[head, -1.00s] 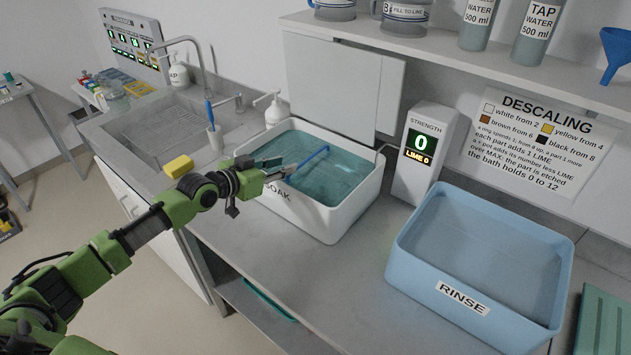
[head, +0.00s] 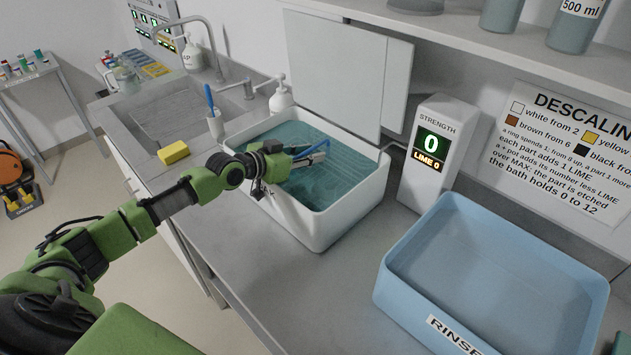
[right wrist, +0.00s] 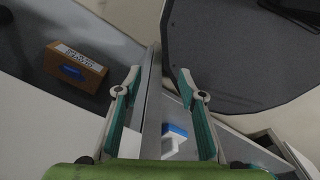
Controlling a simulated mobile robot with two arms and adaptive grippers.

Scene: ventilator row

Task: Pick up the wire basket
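A blue bar (head: 312,149), apparently the handle of the wire basket, shows above the teal liquid in the white soak bath (head: 345,222). The basket's wire body cannot be made out under the liquid. My left gripper (head: 318,154) is over the bath, with its fingers right at the blue bar. Whether they are closed around it is too small to tell. My right gripper (right wrist: 160,82) shows in the right wrist view with its two fingers spread apart, and no object is visibly held between them.
A blue rinse tub (head: 400,310) stands right of the bath. The strength meter (head: 429,160) stands behind, reading 0. A shelf (head: 470,45) overhangs the back.

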